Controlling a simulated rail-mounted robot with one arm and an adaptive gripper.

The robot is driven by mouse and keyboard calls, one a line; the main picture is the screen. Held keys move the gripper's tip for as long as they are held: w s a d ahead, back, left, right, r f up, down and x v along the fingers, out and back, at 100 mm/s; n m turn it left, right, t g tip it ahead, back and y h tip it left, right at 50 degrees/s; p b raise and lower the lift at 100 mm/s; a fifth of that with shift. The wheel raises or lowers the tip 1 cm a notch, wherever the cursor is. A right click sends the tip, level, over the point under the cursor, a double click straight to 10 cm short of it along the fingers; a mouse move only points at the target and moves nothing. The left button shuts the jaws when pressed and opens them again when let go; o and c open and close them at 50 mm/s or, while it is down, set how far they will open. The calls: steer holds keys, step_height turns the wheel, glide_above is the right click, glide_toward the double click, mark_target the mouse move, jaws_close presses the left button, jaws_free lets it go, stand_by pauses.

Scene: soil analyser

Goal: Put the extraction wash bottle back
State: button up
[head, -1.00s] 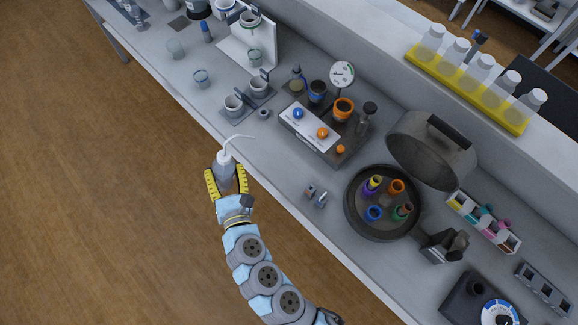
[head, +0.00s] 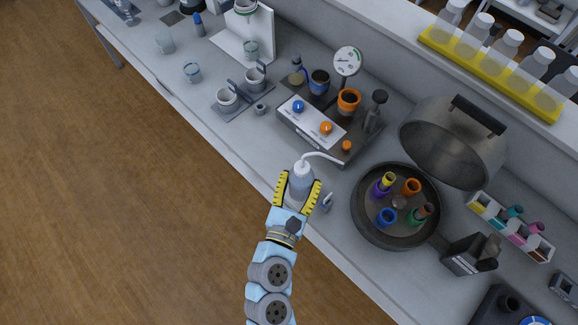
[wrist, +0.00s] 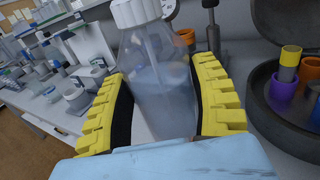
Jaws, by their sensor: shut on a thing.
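The extraction wash bottle (head: 303,177) is translucent with a white cap and a thin bent white spout that points right in the head view. My gripper (head: 299,187) has its yellow ridged fingers shut around the bottle's body near the bench's front edge. In the wrist view the bottle (wrist: 158,85) stands upright between the two fingers, with clear liquid inside and its spout cut off by the top of the frame. I cannot tell whether its base touches the bench.
A dark round pan (head: 362,222) with coloured tubes and a raised lid (head: 450,150) stands to the right. A grey block with blue and orange knobs (head: 312,122) lies behind the bottle. A small metal piece (head: 327,203) sits close beside my gripper. The bench front between cups and gripper is clear.

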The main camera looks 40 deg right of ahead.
steer(key=shift+w+d+f+b, duration=0.25)
steer(key=shift+w+d+f, duration=0.75)
steer(key=shift+w+f, duration=1.1)
steer(key=shift+w+d+f+b, duration=0.2)
steer(key=shift+w+d+f, duration=0.75)
steer(key=shift+w+f, duration=1.15)
steer(key=shift+w+d+f+b, duration=0.25)
steer(key=shift+w+d+f, duration=0.75)
steer(key=shift+w+f, duration=1.1)
steer(key=shift+s+f, duration=0.1)
steer(key=shift+f, duration=0.05)
steer(key=shift+f, duration=0.15)
steer(key=o, duration=0.8)
